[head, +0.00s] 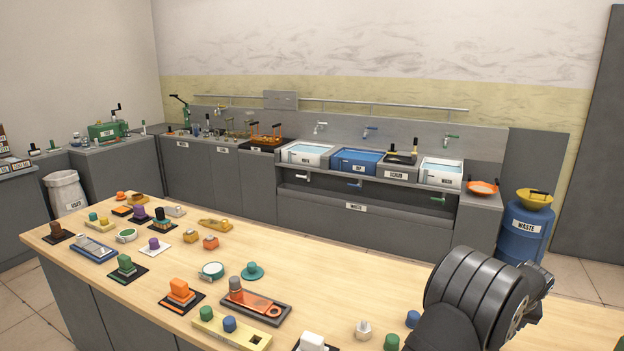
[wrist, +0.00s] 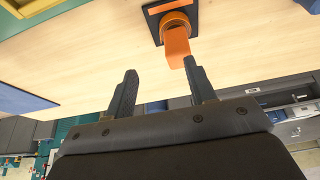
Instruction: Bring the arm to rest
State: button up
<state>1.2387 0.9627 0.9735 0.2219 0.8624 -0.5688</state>
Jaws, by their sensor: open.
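My gripper (wrist: 160,66) is open in the wrist view, with its two dark fingers apart and nothing between them. An orange piece (wrist: 177,45) on a dark square base shows just beyond the right fingertip; I cannot tell how far off it is. In the head view my arm fills the lower right corner over the bench, and its fingers cannot be made out there.
Behind are sinks (head: 305,153), a blue waste drum (head: 524,232) and a white bin (head: 67,192).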

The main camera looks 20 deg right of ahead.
jog(key=s+r, duration=0.5)
jog(key=s, duration=0.3)
jog(key=w+a+f+n, duration=0.2)
jog(key=w+a+n, duration=0.1)
jog(key=w+a, duration=1.55)
jog(key=w+a+f+n+y, duration=0.1)
jog(key=w+a, duration=0.5)
jog(key=a, duration=0.4)
jog(key=w+a+f+n+t+y, duration=0.1)
jog(key=w+a, duration=0.6)
jog(key=a, duration=0.4)
jog(key=shift+n, duration=0.3)
jog(key=shift+a, duration=0.1)
